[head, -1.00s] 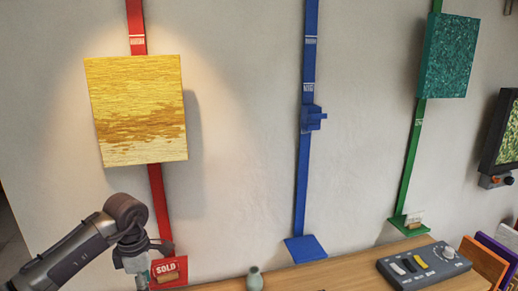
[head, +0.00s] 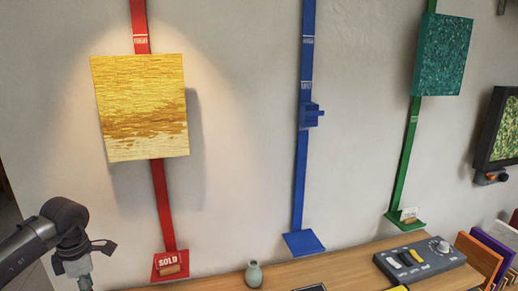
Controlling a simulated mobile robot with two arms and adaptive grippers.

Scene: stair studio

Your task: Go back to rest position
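My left arm comes in at the lower left, and my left gripper (head: 85,280) points down at the bottom edge. Its fingertips are small and partly cut off, so I cannot tell whether it is open or shut. It is left of the red ledge (head: 160,276) and apart from it. A "SOLD" sign (head: 169,262) stands on that ledge, leaning back. My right gripper is not in view.
A yellow painting (head: 140,105) hangs on the red strip. The blue strip (head: 301,180) has a bare bracket (head: 311,115). A teal painting (head: 441,55) hangs on the green strip. A wooden table (head: 345,265) carries a green vase (head: 254,275) and a grey control box (head: 420,261).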

